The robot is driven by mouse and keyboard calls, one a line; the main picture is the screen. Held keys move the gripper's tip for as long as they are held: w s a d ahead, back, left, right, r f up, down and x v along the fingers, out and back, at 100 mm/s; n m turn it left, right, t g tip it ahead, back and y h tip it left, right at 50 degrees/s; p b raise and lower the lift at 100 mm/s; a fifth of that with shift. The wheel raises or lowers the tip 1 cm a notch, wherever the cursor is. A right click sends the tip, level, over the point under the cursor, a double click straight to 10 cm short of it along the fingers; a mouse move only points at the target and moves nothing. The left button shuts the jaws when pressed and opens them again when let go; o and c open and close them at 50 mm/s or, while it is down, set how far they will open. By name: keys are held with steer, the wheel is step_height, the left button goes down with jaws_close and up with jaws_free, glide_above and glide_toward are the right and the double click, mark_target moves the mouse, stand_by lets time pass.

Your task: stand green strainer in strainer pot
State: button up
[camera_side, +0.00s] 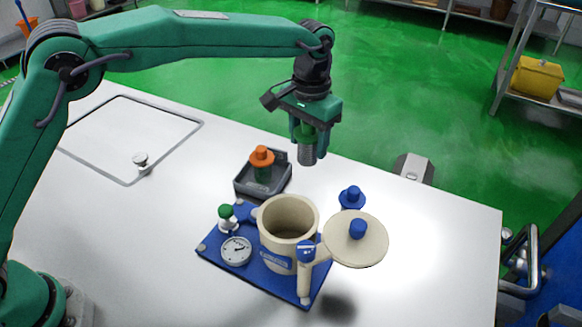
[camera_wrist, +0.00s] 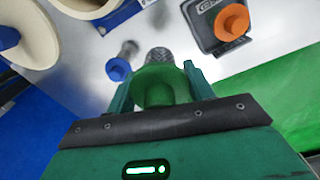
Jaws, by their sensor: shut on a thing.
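My gripper (camera_side: 306,130) is shut on the green strainer (camera_side: 308,152), whose grey mesh cylinder hangs upright below the fingers, above the table's far side. In the wrist view my gripper (camera_wrist: 156,88) has the strainer's green top (camera_wrist: 158,80) between its fingers, with the mesh pointing away. The strainer pot (camera_side: 268,240) is a beige, open-topped pot on a blue base, nearer the side camera and lower than the strainer. Its mouth is uncovered, and its beige lid (camera_side: 370,243) with a blue knob is held out to the right. The strainer is apart from the pot.
An orange-topped strainer (camera_side: 262,157) stands in a grey tray (camera_side: 243,188) behind the pot. A blue-topped strainer (camera_side: 352,196) stands behind the lid. A round gauge (camera_side: 236,251) and a green-topped valve (camera_side: 226,213) sit left of the pot. The table's right part is clear.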

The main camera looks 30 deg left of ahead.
step_height(320, 180, up, 7)
steer(key=shift+r, duration=0.2)
steer(key=s+d, duration=0.3)
steer(key=s, duration=1.1)
steer(key=shift+m, duration=0.3)
steer(key=shift+f, duration=2.55)
steer(key=shift+f, duration=0.2)
steer(key=shift+f, duration=6.4)
steer(key=shift+f, duration=0.55)
